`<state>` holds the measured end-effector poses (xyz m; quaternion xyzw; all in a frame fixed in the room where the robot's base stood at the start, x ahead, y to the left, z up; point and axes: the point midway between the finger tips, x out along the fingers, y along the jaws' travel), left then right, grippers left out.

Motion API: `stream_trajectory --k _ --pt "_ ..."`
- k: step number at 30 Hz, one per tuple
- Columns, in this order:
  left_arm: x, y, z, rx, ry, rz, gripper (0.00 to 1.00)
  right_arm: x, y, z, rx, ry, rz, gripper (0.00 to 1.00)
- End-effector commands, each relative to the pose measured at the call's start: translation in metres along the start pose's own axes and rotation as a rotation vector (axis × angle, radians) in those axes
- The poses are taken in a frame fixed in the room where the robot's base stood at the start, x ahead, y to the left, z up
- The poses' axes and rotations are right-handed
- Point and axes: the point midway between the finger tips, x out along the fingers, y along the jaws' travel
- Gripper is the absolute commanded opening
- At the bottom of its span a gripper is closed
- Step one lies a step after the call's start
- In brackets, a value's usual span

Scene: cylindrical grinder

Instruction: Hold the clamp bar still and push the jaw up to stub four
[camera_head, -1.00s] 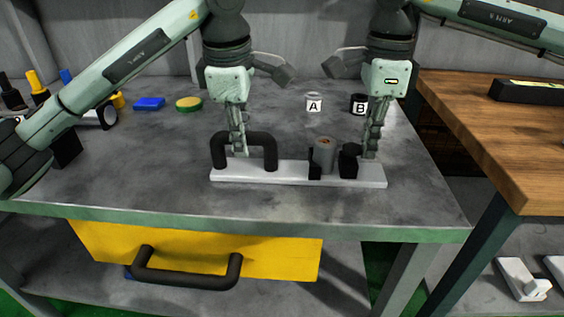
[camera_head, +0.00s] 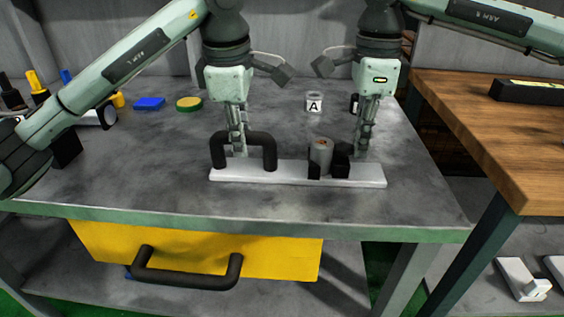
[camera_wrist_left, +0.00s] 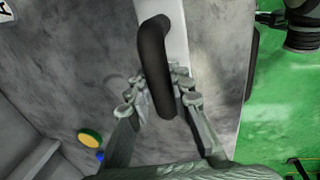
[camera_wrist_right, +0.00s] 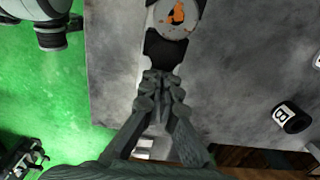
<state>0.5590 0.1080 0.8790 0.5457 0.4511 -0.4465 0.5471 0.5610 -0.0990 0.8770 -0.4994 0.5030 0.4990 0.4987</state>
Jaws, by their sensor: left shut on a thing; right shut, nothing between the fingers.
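The white clamp bar (camera_head: 225,175) lies on the grey table with a black arched handle (camera_head: 264,139) at its left end. My left gripper (camera_head: 238,153) is shut on the handle; the grip also shows in the left wrist view (camera_wrist_left: 158,88). A grey upright cylinder, apparently stub four (camera_head: 321,153), stands at the bar's right part, with an orange mark on top in the right wrist view (camera_wrist_right: 176,14). The black jaw (camera_head: 342,162) is right of the stub and appears against it. My right gripper (camera_head: 361,154) is shut and empty, its tips at the jaw's right side.
A white cup marked A (camera_head: 314,102) stands behind the bar; a second cup (camera_head: 354,104) is mostly hidden by my right gripper. A blue block (camera_head: 149,103) and a green-yellow disc (camera_head: 189,103) lie at the back left. The table's front is clear.

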Motion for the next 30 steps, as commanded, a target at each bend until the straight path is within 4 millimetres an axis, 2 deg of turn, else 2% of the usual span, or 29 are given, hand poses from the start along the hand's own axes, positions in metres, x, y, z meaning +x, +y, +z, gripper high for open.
stream_trajectory --k 2,30 --pt "0.000 0.000 0.004 0.005 -0.009 0.003 0.00 -0.009 0.001 0.006 -0.010 -0.014 -0.005 0.00" --pt "0.000 0.000 0.001 0.000 -0.003 0.000 0.00 -0.064 0.000 -0.005 -0.003 -0.006 -0.005 0.00"
